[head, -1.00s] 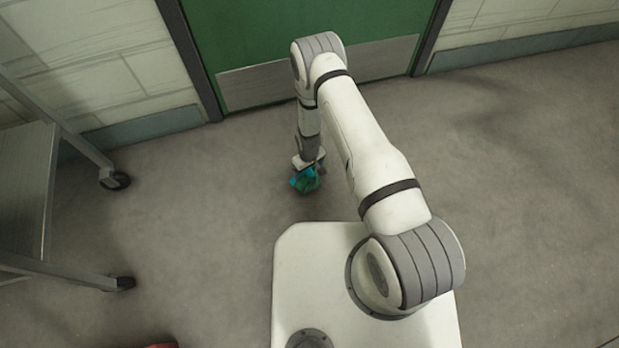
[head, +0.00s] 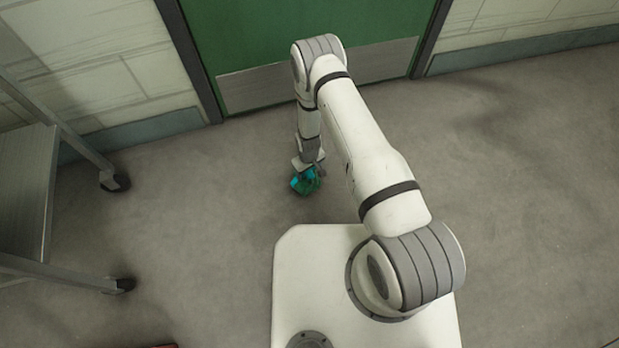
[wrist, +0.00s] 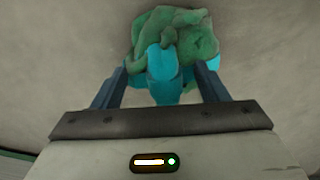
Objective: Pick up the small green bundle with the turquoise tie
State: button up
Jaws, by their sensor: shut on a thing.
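The small green bundle (head: 309,186) with its turquoise tie (head: 299,181) is at the end of my arm in the head view, in front of the green door. In the wrist view the green cloth (wrist: 190,35) fills the top middle, and the turquoise tie (wrist: 163,65) faces the jaws. My gripper (wrist: 160,80) is shut on the bundle, with one finger on each side of the turquoise part. In the head view my gripper (head: 308,172) covers the bundle's top. I cannot tell whether the bundle touches the floor.
A grey metal cart (head: 28,180) on casters stands at the left. The green door (head: 305,40) and pale block walls (head: 80,60) are behind. Part of a reddish thing (head: 162,346) shows at the bottom edge. The grey floor (head: 200,220) around the bundle is clear.

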jog(key=shift+f, duration=0.1)
jog(key=shift+c, duration=0.4)
jog(key=shift+r, duration=0.2)
jog(key=shift+c, duration=0.8)
notch_tip(320, 180, up, 9)
jog(key=p, duration=0.3)
jog(key=shift+p, duration=0.4)
grip_shut()
jog(key=w+d+r+m, duration=0.1)
jog(key=d+r, duration=0.3)
jog(key=r, duration=0.9)
jog(key=w+d+r+m, duration=0.2)
jog(key=d+r+m, duration=0.1)
jog(key=r, duration=1.1)
jog(key=w+d+r+m, duration=0.1)
jog(key=d+r, duration=0.4)
jog(key=r, duration=0.9)
jog(key=shift+w+d+r+m, duration=0.2)
jog(key=shift+w+d+m, duration=0.1)
jog(key=shift+m, duration=0.6)
